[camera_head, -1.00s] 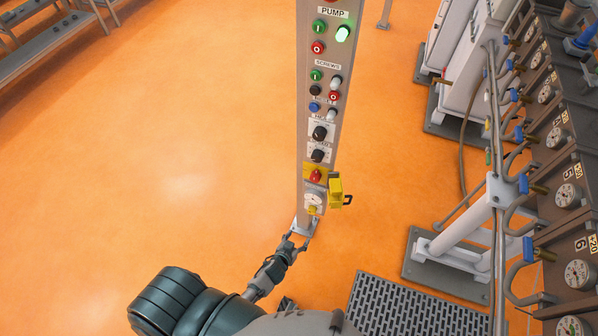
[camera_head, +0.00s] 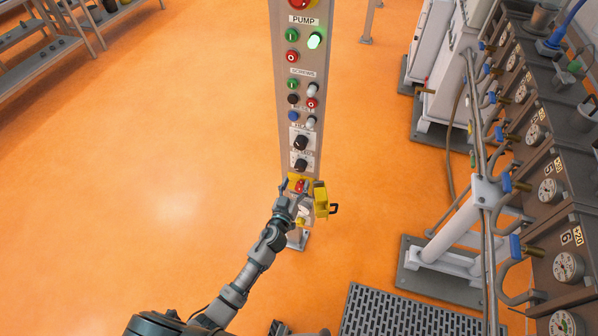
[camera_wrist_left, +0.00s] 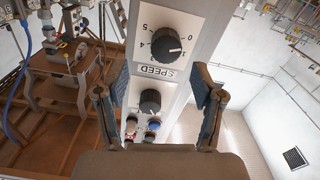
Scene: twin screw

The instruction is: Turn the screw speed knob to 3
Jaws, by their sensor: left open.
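The control post (camera_head: 287,125) carries two black knobs below its coloured buttons, an upper one (camera_head: 301,142) and a lower one (camera_head: 300,165). In the left wrist view, which is upside down, the lower knob (camera_wrist_left: 165,45) has a numbered scale ending in 0 and 5. Its white mark points toward the low-number side; the exact value is hard to read. A SPEED label (camera_wrist_left: 155,71) lies between it and the other knob (camera_wrist_left: 150,101). My left gripper (camera_head: 296,187) is open and empty, in front of the post below both knobs in the head view. It also shows in the wrist view (camera_wrist_left: 158,82).
A red control (camera_head: 300,186) on a yellow plate is partly behind my left gripper, with a yellow hinged cover (camera_head: 321,199) beside it. Machinery with gauges and pipes (camera_head: 535,135) stands at right. The orange floor (camera_head: 150,180) left of the post is clear.

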